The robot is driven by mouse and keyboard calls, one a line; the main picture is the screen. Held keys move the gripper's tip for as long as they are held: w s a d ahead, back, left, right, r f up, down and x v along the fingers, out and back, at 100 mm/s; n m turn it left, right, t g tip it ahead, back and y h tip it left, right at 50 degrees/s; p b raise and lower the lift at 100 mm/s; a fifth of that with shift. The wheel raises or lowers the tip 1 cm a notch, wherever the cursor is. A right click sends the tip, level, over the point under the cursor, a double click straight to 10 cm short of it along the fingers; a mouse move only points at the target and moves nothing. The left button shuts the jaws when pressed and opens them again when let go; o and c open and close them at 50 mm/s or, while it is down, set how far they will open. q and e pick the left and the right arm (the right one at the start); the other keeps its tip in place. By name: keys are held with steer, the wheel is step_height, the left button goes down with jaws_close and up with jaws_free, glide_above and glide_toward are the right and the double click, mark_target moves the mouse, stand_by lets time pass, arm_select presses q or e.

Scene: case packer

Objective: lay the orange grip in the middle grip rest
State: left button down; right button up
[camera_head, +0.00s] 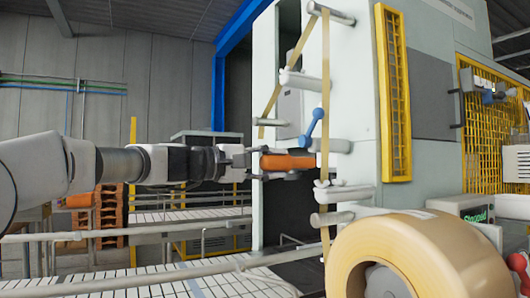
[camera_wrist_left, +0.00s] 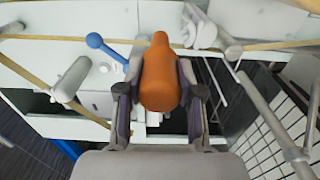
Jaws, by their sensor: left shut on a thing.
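The orange grip (camera_head: 288,162) is a rounded, bottle-like orange piece, held level in front of the tape machine in the head view. My left gripper (camera_head: 262,162) is shut on it, its arm reaching in from the left. In the left wrist view the orange grip (camera_wrist_left: 160,78) lies between the two fingers of my left gripper (camera_wrist_left: 161,105), its narrow end pointing away. I cannot pick out the middle grip rest in either view. My right gripper is not in view.
The white machine (camera_head: 358,85) carries several pale rollers (camera_head: 303,81) with tan tape strung between them. A blue ball-ended lever (camera_head: 313,128) sits just above the grip. A large tape roll (camera_head: 430,255) fills the lower right. A slatted conveyor (camera_head: 150,285) runs below my left arm.

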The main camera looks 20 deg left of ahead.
mark_target(305, 165)
arm_select(q)
steer(key=shift+w+d+f, duration=0.1)
steer(key=shift+w+d, duration=0.2)
steer(key=shift+w, duration=0.5)
steer(key=p+x, duration=0.1)
steer(key=x, duration=0.2)
steer(key=shift+d, duration=0.25)
steer(key=shift+p+x, duration=0.8)
steer(key=shift+x, duration=0.35)
steer(key=shift+w+d, duration=0.35)
steer(key=shift+w, duration=0.2)
steer(key=shift+f, duration=0.2)
steer(key=shift+f+b, duration=1.3)
steer(key=shift+b, duration=0.15)
jaws_free()
